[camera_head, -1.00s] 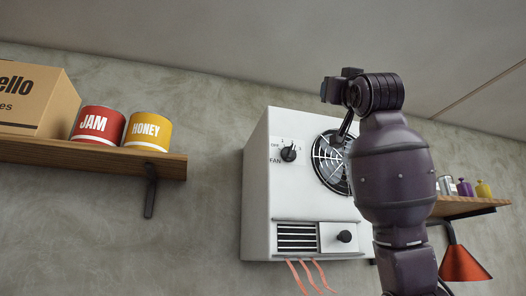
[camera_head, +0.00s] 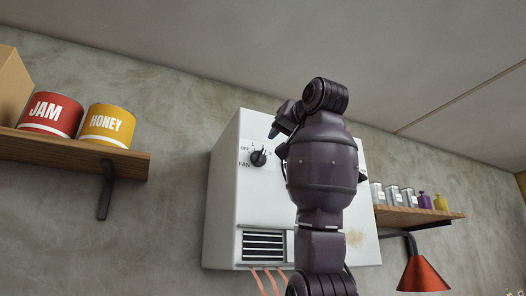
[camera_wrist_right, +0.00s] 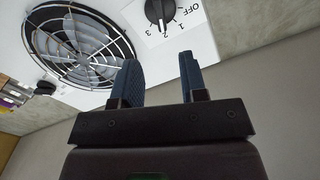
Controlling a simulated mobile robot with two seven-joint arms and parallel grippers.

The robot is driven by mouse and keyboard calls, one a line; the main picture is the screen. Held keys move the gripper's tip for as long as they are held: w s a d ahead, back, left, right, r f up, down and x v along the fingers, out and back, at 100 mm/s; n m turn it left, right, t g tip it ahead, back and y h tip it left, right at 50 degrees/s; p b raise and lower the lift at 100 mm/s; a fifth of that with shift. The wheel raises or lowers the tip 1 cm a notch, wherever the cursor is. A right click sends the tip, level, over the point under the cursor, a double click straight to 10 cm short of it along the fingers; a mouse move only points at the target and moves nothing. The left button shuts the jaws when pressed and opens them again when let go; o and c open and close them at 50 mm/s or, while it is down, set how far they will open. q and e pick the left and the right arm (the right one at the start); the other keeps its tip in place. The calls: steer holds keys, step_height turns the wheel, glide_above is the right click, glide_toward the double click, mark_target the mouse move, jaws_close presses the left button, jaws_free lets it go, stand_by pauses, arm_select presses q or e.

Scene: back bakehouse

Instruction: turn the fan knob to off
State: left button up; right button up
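The fan knob (camera_head: 258,157) is black and sits on the upper left of a white wall unit (camera_head: 222,205). Its dial reads OFF, 1, 2, 3. In the right wrist view the knob (camera_wrist_right: 159,12) is at the top, its pointer seemingly near the 2. My right gripper (camera_head: 279,128) is in front of the unit, up and right of the knob in the head view. In the right wrist view its two blue fingers (camera_wrist_right: 160,78) stand apart with nothing between them, short of the knob. My left gripper is not in view.
The round fan grille (camera_wrist_right: 75,45) is beside the knob, hidden behind my arm in the head view. A shelf (camera_head: 75,150) with jam and honey tins is left. Another shelf (camera_head: 425,216) and a red lamp (camera_head: 422,275) are right. Ribbons (camera_head: 268,280) hang below the vent.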

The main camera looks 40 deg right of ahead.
mark_target(263, 153)
steer(key=p+x, duration=0.3)
steer(key=x, duration=0.7)
steer(key=shift+a+f, duration=0.1)
jaws_close()
